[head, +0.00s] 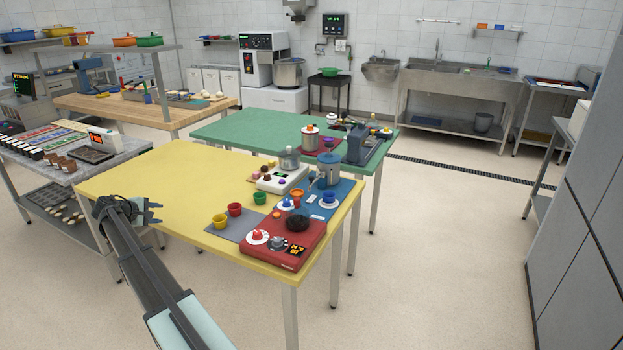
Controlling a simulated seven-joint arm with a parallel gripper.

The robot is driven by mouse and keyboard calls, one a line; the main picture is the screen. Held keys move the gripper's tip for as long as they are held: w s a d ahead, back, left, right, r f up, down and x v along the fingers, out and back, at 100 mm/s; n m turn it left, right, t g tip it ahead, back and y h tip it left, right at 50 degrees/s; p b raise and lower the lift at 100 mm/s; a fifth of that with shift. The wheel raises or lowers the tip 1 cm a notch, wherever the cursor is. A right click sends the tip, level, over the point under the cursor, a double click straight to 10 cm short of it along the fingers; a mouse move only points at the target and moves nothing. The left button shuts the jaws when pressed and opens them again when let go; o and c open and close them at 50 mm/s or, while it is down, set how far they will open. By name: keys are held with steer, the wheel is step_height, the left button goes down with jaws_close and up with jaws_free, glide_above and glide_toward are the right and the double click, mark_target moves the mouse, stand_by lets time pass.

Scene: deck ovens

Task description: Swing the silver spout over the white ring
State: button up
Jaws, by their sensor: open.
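My gripper (155,212) is open and empty over the left part of the yellow table, well away from the blue dispenser. The blue dispenser (328,172) stands on a blue mat at the table's right side. A small greyish part (312,180) at its left looks like the silver spout, but it is too small to tell which way it points. White round shapes show around the orange cup (297,194) and the blue cup (329,197) in front of it. I cannot tell whether one of these is the white ring.
A red hob unit (285,243) with a black pan is at the near right corner. Red, yellow and green cups stand left of the mat. A white device (283,178) and a grey pot are behind. The yellow table's left half (165,185) is clear.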

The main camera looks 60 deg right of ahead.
mark_target(312, 177)
steer(key=s+d+g, duration=0.2)
steer(key=s+d, duration=0.2)
steer(key=d, duration=0.1)
steer(key=s+d+r+n+g+h, duration=0.1)
steer(key=s+d+g, duration=0.1)
steer(key=s+d, duration=0.3)
steer(key=s+d+r+n+g+h, duration=0.1)
steer(key=s+d, duration=0.3)
steer(key=d, duration=0.3)
steer(key=shift+s+d+r+g, duration=0.1)
steer(key=shift+s+d+g, duration=0.1)
steer(key=shift+g, duration=0.2)
steer(key=s+d+r+n+g, duration=0.1)
steer(key=s+d+g, duration=0.1)
steer(key=s+d, duration=0.5)
steer(key=s+d+g, duration=0.3)
steer(key=s+d, duration=0.5)
steer(key=s, duration=0.3)
steer(key=s+d+r+n+g, duration=0.1)
steer(key=s+d+g, duration=0.2)
steer(key=s+d, duration=0.4)
steer(key=shift+s+d+r+n, duration=0.15)
steer(key=shift+s+d, duration=0.05)
steer(key=shift+s, duration=0.6)
steer(key=shift+s+d+r+n, duration=0.15)
steer(key=shift+s+d, duration=0.05)
steer(key=shift+s, duration=0.6)
jaws_close()
